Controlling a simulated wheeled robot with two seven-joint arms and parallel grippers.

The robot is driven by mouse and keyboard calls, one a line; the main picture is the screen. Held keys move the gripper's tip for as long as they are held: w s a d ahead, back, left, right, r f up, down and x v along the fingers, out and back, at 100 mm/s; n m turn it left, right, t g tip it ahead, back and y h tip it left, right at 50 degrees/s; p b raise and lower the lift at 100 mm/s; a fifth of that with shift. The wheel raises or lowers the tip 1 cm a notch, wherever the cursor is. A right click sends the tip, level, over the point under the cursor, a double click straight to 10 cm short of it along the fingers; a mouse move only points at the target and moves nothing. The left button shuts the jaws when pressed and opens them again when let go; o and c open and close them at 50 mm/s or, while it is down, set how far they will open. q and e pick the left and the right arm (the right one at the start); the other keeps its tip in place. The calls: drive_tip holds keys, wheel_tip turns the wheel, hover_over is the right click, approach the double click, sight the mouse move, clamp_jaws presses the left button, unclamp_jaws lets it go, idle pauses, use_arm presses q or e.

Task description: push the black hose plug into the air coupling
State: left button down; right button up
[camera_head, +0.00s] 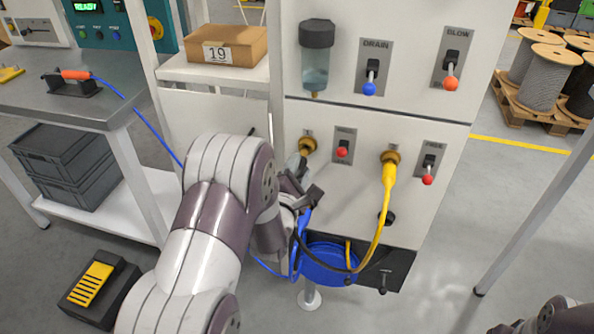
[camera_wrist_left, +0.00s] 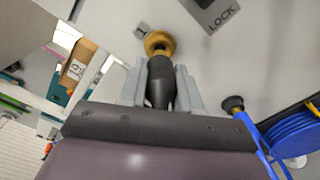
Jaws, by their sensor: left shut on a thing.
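My left gripper (camera_head: 296,168) is in front of the white panel, at the left brass air coupling (camera_head: 308,144). In the left wrist view its two grey fingers (camera_wrist_left: 160,88) are shut on the black hose plug (camera_wrist_left: 158,86). The plug's front end points straight at the brass coupling (camera_wrist_left: 158,43) and meets it in this view. I cannot tell how deep it sits. In the head view the arm and gripper mostly hide the plug. A dark hose (camera_head: 322,266) hangs below the gripper. My right gripper is not in view.
A yellow plug (camera_head: 389,174) with a yellow hose sits in the right brass coupling (camera_head: 391,157). Red-knobbed levers (camera_head: 342,151) (camera_head: 428,179) are beside the couplings. A blue reel (camera_head: 330,264) is below. A box marked 19 (camera_head: 222,45) stands on a shelf at left.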

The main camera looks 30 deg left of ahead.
use_arm(q)
drive_tip(key=shift+b+x, duration=0.35)
drive_tip(key=shift+x, duration=1)
drive_tip(key=c, duration=0.7)
unclamp_jaws()
